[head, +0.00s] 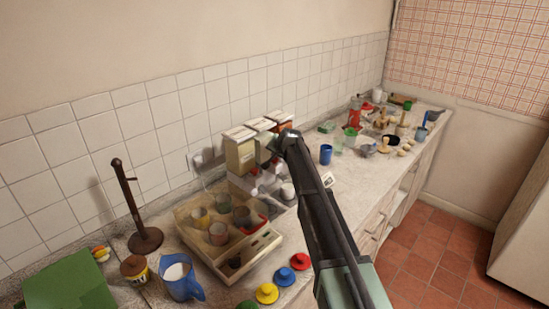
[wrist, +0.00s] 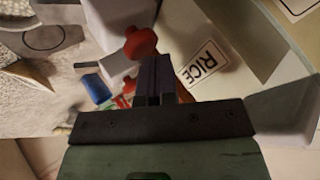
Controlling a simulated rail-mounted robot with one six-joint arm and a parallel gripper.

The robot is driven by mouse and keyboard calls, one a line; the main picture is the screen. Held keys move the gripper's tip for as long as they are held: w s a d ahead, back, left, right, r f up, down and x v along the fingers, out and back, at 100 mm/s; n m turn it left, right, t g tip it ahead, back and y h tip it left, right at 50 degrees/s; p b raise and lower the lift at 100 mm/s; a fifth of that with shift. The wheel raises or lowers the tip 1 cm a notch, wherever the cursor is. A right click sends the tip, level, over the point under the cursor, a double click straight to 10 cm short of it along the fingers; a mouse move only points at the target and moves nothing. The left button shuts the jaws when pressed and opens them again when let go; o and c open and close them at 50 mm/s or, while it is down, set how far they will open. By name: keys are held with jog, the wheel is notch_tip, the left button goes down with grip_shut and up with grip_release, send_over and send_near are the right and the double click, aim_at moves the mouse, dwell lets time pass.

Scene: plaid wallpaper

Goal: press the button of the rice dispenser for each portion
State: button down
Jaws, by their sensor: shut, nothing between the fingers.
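The dispenser with the RICE label (wrist: 203,63) fills the right side of the wrist view. A red round knob (wrist: 140,42) on a white part sits just ahead and left of my fingertips; I cannot tell if they touch it. My gripper (wrist: 155,75) is shut with nothing between its fingers. In the head view a row of box-shaped dispensers (head: 240,152) stands against the tiled wall, with red knobs (head: 254,191) low on their fronts. My arm hides part of the right-hand one, and the fingertips are hard to make out there.
A wooden tray (head: 263,246) with several cups stands in front of the dispensers. A blue jug (head: 180,278), a brown post stand (head: 146,240) and coloured knobbed lids (head: 267,293) are nearby. A blue cup (head: 326,154) and cluttered kitchen items stand farther right along the counter.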

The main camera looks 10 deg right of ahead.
aim_at(276, 159)
jog(key=shift+r+p, duration=0.4)
jog(key=shift+r, duration=0.3)
notch_tip(276, 159, up, 5)
jog(key=p, duration=0.5)
jog(key=shift+s+f, duration=0.15)
jog(key=s+f+n+g+b, duration=0.1)
jog(key=s+f+n+g, duration=0.1)
jog(key=s, duration=1.4)
jog(key=s+f+n+g+h+b, duration=0.1)
jog(key=s+f+g, duration=0.3)
jog(key=s, duration=1.2)
jog(key=s+f+n+g+h+b, duration=0.1)
jog(key=s+f+n+g+b, duration=0.2)
jog(key=s, duration=1.3)
jog(key=shift+s+a+f, duration=0.2)
jog(key=shift+a+f, duration=0.05)
jog(key=shift+f, duration=0.35)
